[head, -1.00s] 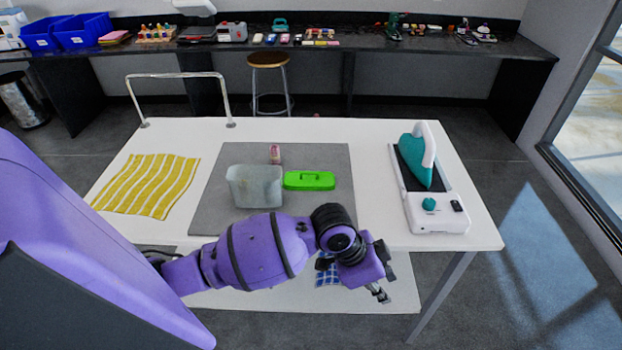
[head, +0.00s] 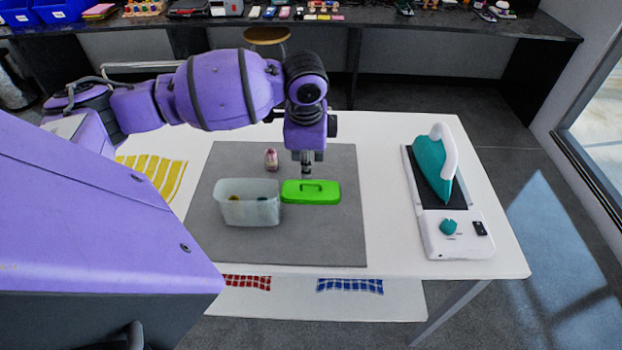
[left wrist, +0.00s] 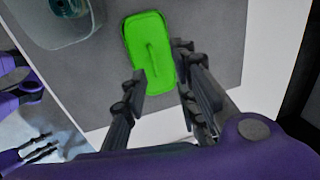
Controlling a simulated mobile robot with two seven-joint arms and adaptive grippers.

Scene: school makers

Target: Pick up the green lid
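The green lid (head: 311,191) lies flat on the grey mat, to the right of a translucent bin, with its raised handle on top. My left gripper (head: 306,172) hangs pointing down just above the lid's far side in the head view. In the left wrist view its two fingers (left wrist: 163,78) are spread apart and empty, with the lid (left wrist: 148,45) and its handle between and beyond the tips. I cannot tell whether the fingers touch the lid. My right gripper (left wrist: 42,147) shows small at the left of the wrist view, its fingers apart and empty.
The translucent bin (head: 250,207) holds small items and stands close to the lid's left. A small pink bottle (head: 271,159) stands behind. A teal iron (head: 438,170) rests on its base at right. A yellow striped cloth (head: 160,176) lies left. The near mat (head: 300,248) is clear.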

